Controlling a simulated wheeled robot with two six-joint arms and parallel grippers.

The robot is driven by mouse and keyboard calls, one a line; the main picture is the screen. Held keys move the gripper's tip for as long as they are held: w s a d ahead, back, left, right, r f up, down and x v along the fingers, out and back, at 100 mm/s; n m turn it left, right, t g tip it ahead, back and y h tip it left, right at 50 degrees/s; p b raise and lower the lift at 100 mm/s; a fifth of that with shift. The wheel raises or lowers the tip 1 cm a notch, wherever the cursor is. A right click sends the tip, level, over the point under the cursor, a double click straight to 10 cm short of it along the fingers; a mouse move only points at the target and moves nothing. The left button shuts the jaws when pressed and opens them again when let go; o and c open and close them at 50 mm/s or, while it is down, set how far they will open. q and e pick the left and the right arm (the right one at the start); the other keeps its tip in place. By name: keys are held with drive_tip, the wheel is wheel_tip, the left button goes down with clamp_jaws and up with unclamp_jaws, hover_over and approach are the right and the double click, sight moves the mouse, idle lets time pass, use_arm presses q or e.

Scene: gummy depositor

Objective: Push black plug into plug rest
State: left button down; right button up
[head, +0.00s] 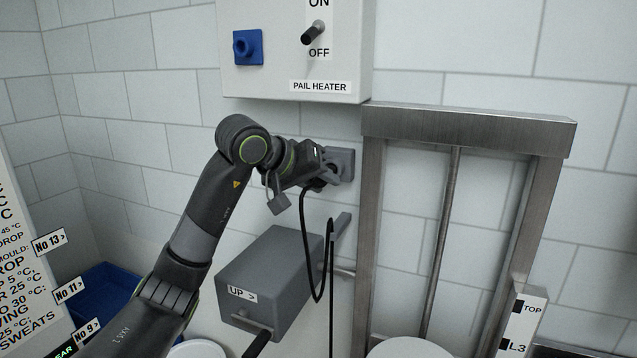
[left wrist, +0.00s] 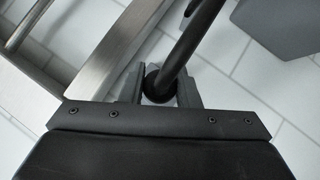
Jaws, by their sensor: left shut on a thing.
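My left gripper (head: 326,174) is at the grey plug rest (head: 346,157), a square block on the tiled wall beside the metal frame. It is shut on the black plug, which is mostly hidden by the fingers in the head view. In the left wrist view, the round dark plug (left wrist: 158,84) sits between the two grey fingertips (left wrist: 160,90), and its black cable (left wrist: 198,30) runs up and away. The plug is close against the rest. I cannot tell how deep it sits in it. My right gripper is not in view.
The pail heater box (head: 290,72), with a blue socket (head: 247,47) and a switch (head: 315,33), hangs above. A grey box marked UP (head: 270,280) is below. The cable (head: 318,290) hangs in a loop near it. The metal frame (head: 371,230) stands close right.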

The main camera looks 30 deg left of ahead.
use_arm(q)
drive_tip(key=c, duration=1)
unclamp_jaws()
drive_tip(key=b+v, duration=0.4)
drive_tip(key=v, duration=1.3)
drive_tip(key=shift+s+r, duration=0.15)
drive_tip(key=shift+s, duration=0.05)
